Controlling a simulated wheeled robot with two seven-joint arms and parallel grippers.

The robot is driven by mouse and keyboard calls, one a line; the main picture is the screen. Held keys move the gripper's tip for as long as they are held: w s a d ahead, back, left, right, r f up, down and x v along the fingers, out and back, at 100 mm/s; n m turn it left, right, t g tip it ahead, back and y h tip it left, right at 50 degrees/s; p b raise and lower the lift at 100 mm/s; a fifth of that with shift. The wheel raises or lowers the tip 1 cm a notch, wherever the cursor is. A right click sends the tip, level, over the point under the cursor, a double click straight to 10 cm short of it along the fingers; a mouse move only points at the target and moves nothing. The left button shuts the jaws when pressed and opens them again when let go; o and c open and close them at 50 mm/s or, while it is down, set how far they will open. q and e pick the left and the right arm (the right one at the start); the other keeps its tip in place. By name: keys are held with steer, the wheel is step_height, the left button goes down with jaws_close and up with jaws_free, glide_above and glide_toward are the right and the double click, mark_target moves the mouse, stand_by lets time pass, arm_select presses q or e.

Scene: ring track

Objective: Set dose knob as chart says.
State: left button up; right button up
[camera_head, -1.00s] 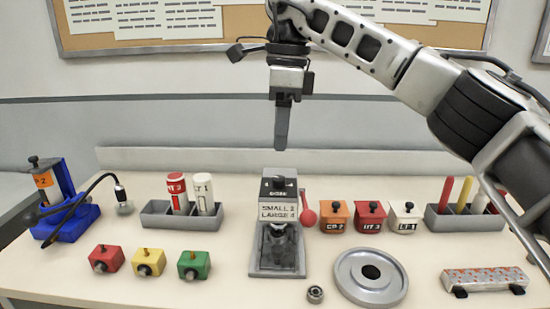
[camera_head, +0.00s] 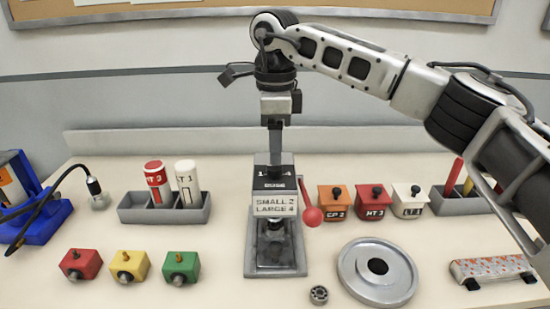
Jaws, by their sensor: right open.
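The dose machine (camera_head: 275,262) stands upright at the middle of the table. Its front chart (camera_head: 275,205) reads "SMALL 2, LARGE 4". The dose knob is on its top face (camera_head: 262,186), where marks such as "1" and "4" show. The knob is mostly hidden by my right gripper (camera_head: 275,160), which points straight down with its fingertips at the top of the machine. I cannot tell whether the fingers touch the knob. The jaws are seen edge-on, so their gap does not show. My left gripper is out of view.
A red ball-ended lever (camera_head: 312,216) sticks out at the machine's right side. Orange (camera_head: 335,203), red (camera_head: 371,203) and white (camera_head: 408,202) lidded boxes stand right of it. A grey tray (camera_head: 165,211) with two cylinders is at left. A round grey disc (camera_head: 377,272) lies in front right.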

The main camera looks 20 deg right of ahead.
mark_target(275, 171)
step_height(275, 171, down, 3)
steer(key=shift+r, duration=0.2)
steer(key=shift+f, duration=0.65)
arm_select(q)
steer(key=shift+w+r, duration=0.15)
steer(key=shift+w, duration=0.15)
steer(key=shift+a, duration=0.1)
arm_select(e)
steer(key=c, duration=1)
